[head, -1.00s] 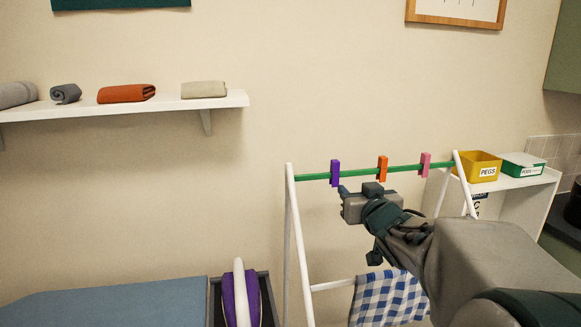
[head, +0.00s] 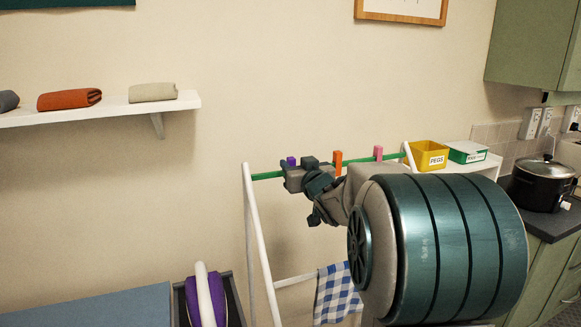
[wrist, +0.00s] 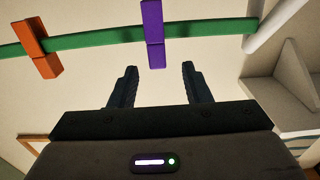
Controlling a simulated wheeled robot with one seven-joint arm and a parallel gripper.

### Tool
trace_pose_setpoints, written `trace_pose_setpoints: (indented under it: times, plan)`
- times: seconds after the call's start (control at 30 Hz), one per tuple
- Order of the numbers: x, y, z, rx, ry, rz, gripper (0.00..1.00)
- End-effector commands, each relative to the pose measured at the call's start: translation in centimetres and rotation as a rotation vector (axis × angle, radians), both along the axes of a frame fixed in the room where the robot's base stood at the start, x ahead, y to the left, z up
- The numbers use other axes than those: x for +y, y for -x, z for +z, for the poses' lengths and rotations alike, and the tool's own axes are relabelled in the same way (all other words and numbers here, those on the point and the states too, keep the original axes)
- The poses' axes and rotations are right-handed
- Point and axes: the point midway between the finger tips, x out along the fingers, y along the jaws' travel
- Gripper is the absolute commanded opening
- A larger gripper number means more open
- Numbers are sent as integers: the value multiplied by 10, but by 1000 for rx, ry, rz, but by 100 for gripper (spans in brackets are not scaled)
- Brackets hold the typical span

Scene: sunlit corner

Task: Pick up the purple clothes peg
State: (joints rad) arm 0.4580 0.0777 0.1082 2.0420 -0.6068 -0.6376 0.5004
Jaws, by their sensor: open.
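The purple clothes peg (wrist: 153,30) is clipped on the green rail (wrist: 95,38) of the drying rack. In the wrist view it hangs upright just beyond my two fingertips, roughly centred between them. My gripper (wrist: 158,70) is open and empty, and the peg does not appear to be between the fingers. In the head view only the top of the purple peg (head: 291,161) shows; my gripper (head: 294,176) hides the rest.
An orange peg (head: 338,162) and a pink peg (head: 378,153) sit on the same rail. A yellow PEGS box (head: 428,155) and a green-and-white box (head: 467,152) stand on a white shelf at right. A checked cloth (head: 337,292) hangs on the rack's lower bar.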

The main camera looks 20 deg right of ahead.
Motion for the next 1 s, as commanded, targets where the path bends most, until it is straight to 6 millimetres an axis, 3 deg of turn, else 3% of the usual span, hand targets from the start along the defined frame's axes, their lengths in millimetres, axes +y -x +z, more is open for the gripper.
trace_pose_setpoints:
  times: [0.3,0.63,0.8,1.0]
  plan:
    - [-3,-39,3,2,-1,0,44]
    - [-2,-44,2,1,0,-1,44]
    - [-2,-44,2,1,0,-1,0]
    - [-2,-44,2,1,0,-1,0]
